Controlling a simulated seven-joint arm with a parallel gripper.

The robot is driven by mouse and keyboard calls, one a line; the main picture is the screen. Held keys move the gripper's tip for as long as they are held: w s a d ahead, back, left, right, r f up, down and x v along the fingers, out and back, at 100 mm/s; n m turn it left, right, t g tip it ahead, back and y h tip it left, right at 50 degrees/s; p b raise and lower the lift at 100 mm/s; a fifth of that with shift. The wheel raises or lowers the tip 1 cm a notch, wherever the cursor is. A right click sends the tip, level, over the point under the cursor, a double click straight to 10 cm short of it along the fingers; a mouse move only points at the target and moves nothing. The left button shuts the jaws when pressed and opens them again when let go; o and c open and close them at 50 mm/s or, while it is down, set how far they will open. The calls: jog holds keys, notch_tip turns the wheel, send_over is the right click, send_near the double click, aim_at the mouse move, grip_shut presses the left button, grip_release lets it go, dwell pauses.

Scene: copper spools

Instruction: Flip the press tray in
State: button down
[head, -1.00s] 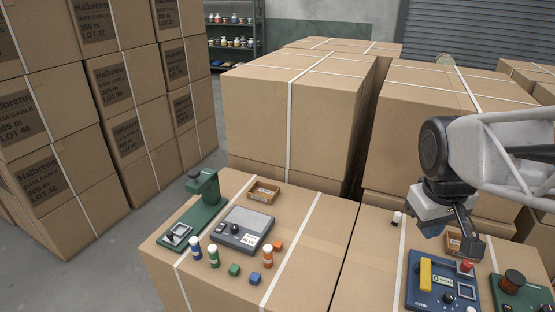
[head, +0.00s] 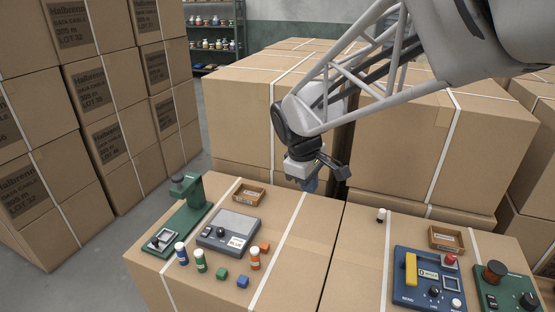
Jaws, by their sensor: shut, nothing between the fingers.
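The green press (head: 184,212) stands at the left end of the near left carton, with a dark knob on top of its arm. Its tray (head: 160,240), a small pale square plate in a dark frame, lies at the front of the press base; I cannot tell from here whether it is in or out. My gripper (head: 312,184) is in the air right of the press, pointing down, above the right part of the same carton. It is shut and holds nothing. It is apart from the press, and its fingertips are small in the picture.
A grey scale (head: 230,228) stands right of the press. Small bottles, an orange one (head: 254,258) among them, and small cubes (head: 243,282) stand in front. A wooden tray (head: 249,194) lies behind. A blue device (head: 428,280) and green device (head: 505,290) stand right. Tall cartons (head: 265,120) rise behind.

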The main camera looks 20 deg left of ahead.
aim_at(153, 248)
jog(key=s+a+f+n, duration=0.1)
jog(key=a+f+n, duration=0.2)
jog(key=a, duration=0.7)
jog(key=s+a+f+n, duration=0.1)
jog(key=a+f+n, duration=0.15)
jog(key=a, duration=0.65)
jog(key=s+a+f+n, duration=0.2)
jog(key=a+f+n, duration=0.1)
jog(key=a, duration=0.7)
jog(key=s+a+f+n+t, duration=0.1)
jog(key=s+a+f+n, duration=0.2)
jog(key=s+a, duration=0.4)
jog(key=s+a+f+n, duration=0.4)
jog(key=s+a, duration=0.4)
jog(key=a, duration=0.8)
jog(key=shift+s+f+t+h, duration=0.2)
jog(key=shift+f+t+h, duration=0.15)
jog(key=shift+f, duration=0.55)
jog(key=shift+w+f, duration=0.1)
jog(key=shift+f, duration=0.05)
